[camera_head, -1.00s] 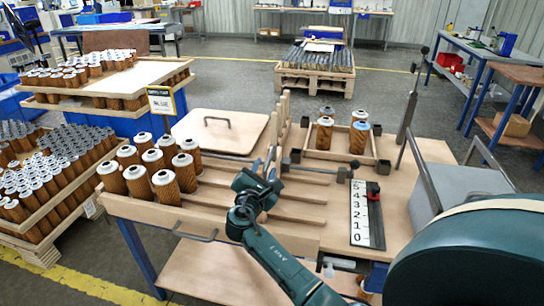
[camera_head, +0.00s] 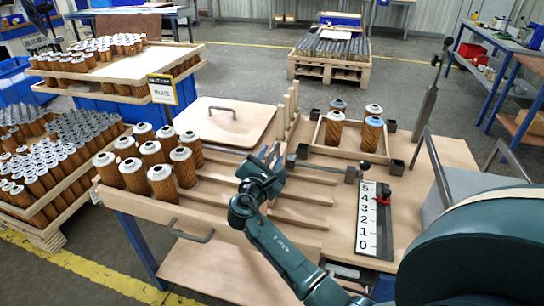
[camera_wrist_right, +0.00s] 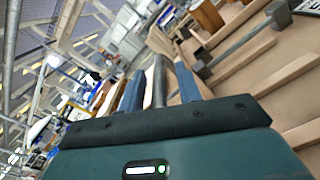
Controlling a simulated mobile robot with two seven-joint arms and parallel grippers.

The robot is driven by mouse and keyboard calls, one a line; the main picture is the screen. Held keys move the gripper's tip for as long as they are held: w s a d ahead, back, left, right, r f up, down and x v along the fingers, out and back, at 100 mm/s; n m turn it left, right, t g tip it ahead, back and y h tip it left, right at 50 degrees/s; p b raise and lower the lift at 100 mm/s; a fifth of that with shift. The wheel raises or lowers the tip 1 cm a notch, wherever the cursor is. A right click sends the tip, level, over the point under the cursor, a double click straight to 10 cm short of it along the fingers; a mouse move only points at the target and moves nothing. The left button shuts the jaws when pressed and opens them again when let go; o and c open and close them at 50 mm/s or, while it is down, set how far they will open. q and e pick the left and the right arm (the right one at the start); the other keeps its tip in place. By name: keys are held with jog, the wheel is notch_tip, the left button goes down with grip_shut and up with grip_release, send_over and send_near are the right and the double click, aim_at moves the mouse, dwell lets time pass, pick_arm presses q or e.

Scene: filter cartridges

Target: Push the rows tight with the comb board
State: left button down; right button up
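Several orange-brown filter cartridges with white tops (camera_head: 162,183) stand in rows at the left end of the wooden lanes (camera_head: 290,215). A wooden board with upright teeth (camera_head: 288,112), which looks like the comb board, stands behind the lanes, its lower part partly hidden. My right gripper (camera_head: 270,155) is at the near side of its lower part, over the lanes and right of the cartridges. In the right wrist view its blue fingers (camera_wrist_right: 159,88) are apart, with a grey bar (camera_wrist_right: 158,75) between them; I cannot tell whether they touch it. My left gripper is out of view.
A tray with several cartridges (camera_head: 318,134) stands behind a dark bar with blocks (camera_head: 325,168). A number board (camera_head: 372,222) lies on the right of the table. A flat panel with a handle (camera_head: 215,122) lies behind the cartridges. Crates of cartridges (camera_head: 48,205) stand left.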

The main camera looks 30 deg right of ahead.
jog(key=shift+r, duration=0.1)
grip_shut()
dwell(0.3)
